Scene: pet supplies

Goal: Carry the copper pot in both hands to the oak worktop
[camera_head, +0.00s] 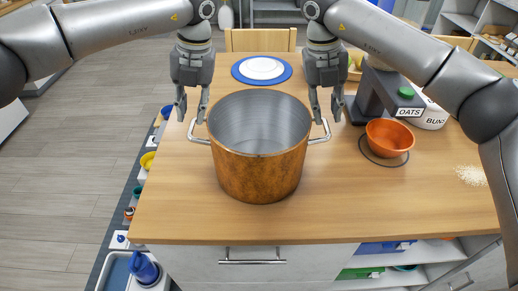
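The copper pot (258,172) stands upright on a light wooden worktop (190,215), its grey inside empty. It has a metal handle on each side. My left gripper (192,112) points down with its fingers spread, just above the left handle (197,135). My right gripper (326,112) points down with its fingers spread, just above the right handle (322,134). Both grippers look empty. Whether any fingertip touches a handle is hard to tell. I cannot tell whether this wooden surface is the oak worktop of the task.
A blue plate with a white dish (262,69) lies behind the pot. An orange bowl (390,137) sits on a dark round base at the right, near containers marked "OATS" (409,111) and "BUN". Pale grains (471,175) lie further right. The worktop front is clear.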

